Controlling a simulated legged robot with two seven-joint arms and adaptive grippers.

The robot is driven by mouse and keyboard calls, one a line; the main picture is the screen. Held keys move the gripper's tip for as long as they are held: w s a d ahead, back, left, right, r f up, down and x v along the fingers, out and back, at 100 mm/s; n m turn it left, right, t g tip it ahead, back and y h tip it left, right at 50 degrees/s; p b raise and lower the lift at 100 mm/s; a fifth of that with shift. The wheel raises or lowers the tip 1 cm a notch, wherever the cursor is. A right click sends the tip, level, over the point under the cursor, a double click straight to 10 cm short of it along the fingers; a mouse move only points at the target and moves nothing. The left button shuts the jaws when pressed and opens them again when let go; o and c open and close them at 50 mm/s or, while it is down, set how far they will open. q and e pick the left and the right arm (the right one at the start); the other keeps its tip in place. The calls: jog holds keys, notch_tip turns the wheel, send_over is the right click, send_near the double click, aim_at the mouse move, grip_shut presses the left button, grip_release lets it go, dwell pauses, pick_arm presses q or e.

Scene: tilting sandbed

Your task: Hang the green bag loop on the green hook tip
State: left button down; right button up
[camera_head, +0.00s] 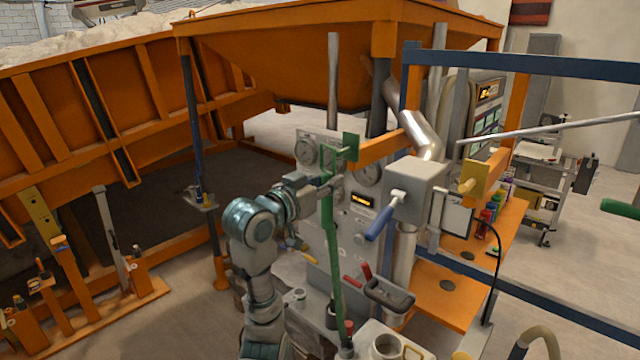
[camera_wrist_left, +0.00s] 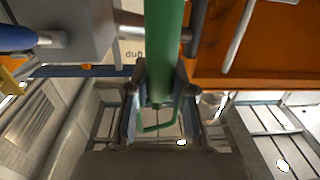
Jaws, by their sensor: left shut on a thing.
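My left gripper (camera_head: 326,187) reaches in front of the grey gauge panel and is shut on the upper end of a long green strap-like piece, which I take to be the green bag loop (camera_head: 334,255). This piece hangs down steeply from the gripper. The green hook (camera_head: 350,146) is a small green plate with a short arm, just above and right of the gripper; I cannot tell whether they touch. In the left wrist view a thick green bar (camera_wrist_left: 164,45) runs down between the fingers (camera_wrist_left: 160,100), with a thin green loop (camera_wrist_left: 158,127) at its lower end. My right gripper is out of view.
The panel with gauges (camera_head: 307,152) stands right behind the gripper. A grey box with a blue-handled lever (camera_head: 381,221) and an orange beam (camera_head: 382,152) are close on the right. The orange hopper (camera_head: 290,55) hangs above. Open floor (camera_head: 185,335) shows at lower left.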

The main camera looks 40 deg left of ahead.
pick_arm(q)
jog(key=shift+w, duration=0.4)
jog(key=shift+w+d+f+p, duration=0.1)
jog(key=shift+w+f+p, duration=0.15)
jog(key=shift+w, duration=0.9)
jog(key=shift+w+f+p, duration=0.1)
jog(key=shift+w+f, duration=0.2)
jog(key=shift+w, duration=0.85)
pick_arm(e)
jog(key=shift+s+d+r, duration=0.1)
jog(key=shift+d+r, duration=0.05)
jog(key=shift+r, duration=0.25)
pick_arm(q)
jog(key=c, duration=0.9)
grip_release()
